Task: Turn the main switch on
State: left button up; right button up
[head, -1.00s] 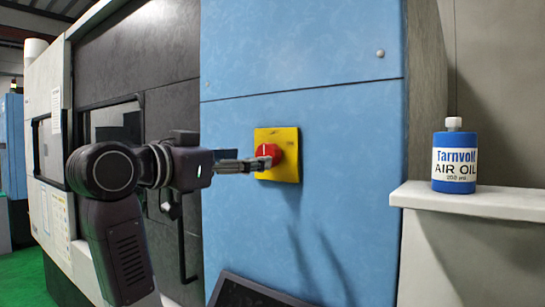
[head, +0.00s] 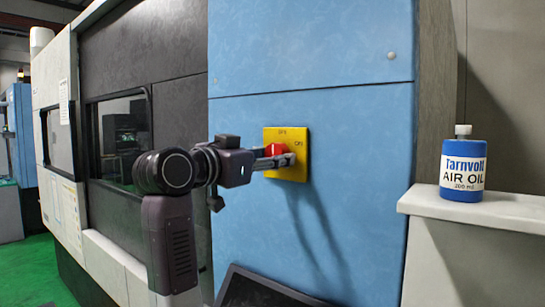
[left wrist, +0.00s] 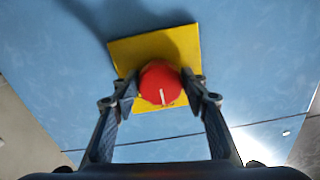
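The main switch is a round red knob (head: 277,149) on a square yellow plate (head: 299,172) on the blue panel. The plate has lettering at its top and "ON" at its right. My left gripper (head: 279,161) is at the knob, with a finger on either side. In the left wrist view the red knob (left wrist: 160,82) sits between the fingertips (left wrist: 161,86), which appear to touch its sides. Its white mark shows on the lower part of its face there. The yellow plate (left wrist: 128,52) is tilted in that view. My right gripper is not in view.
The blue panel (head: 345,125) is flat and clear around the plate. A dark screen (head: 258,291) juts out below. A blue air oil bottle (head: 462,168) stands on a pale ledge (head: 490,205) at the right.

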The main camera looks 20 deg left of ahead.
pick_arm(q)
jog(key=c, duration=0.6)
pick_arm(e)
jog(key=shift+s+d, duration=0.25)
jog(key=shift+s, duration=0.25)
